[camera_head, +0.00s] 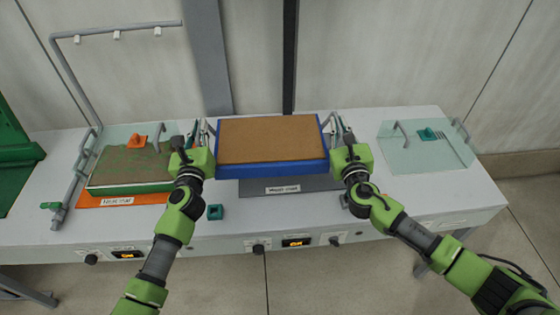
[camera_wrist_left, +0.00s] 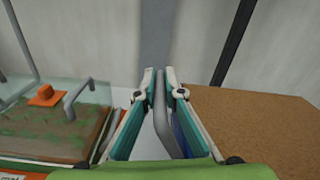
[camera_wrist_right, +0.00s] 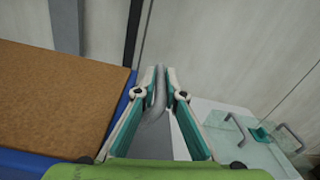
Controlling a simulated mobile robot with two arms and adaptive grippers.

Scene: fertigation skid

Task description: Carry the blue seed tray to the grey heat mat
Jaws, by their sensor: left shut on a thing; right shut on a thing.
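The blue seed tray (camera_head: 270,168), filled flat with brown soil, is near the middle of the bench, with a grey handle at each end. The grey heat mat (camera_head: 290,184) shows below its front edge and extends further right; the tray hides the rest. The tray looks raised, but its gap to the mat is unclear. My left gripper (camera_head: 201,132) is shut on the left handle, which also shows in the left wrist view (camera_wrist_left: 160,105). My right gripper (camera_head: 337,128) is shut on the right handle, seen upright between the fingers in the right wrist view (camera_wrist_right: 160,92).
At left, a green tray (camera_head: 130,189) of mottled soil sits on an orange mat (camera_head: 93,201), with a clear cover and orange knob (camera_head: 137,141). A clear panel (camera_head: 415,158) lies at right. A small teal block (camera_head: 215,212) sits near the front edge.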

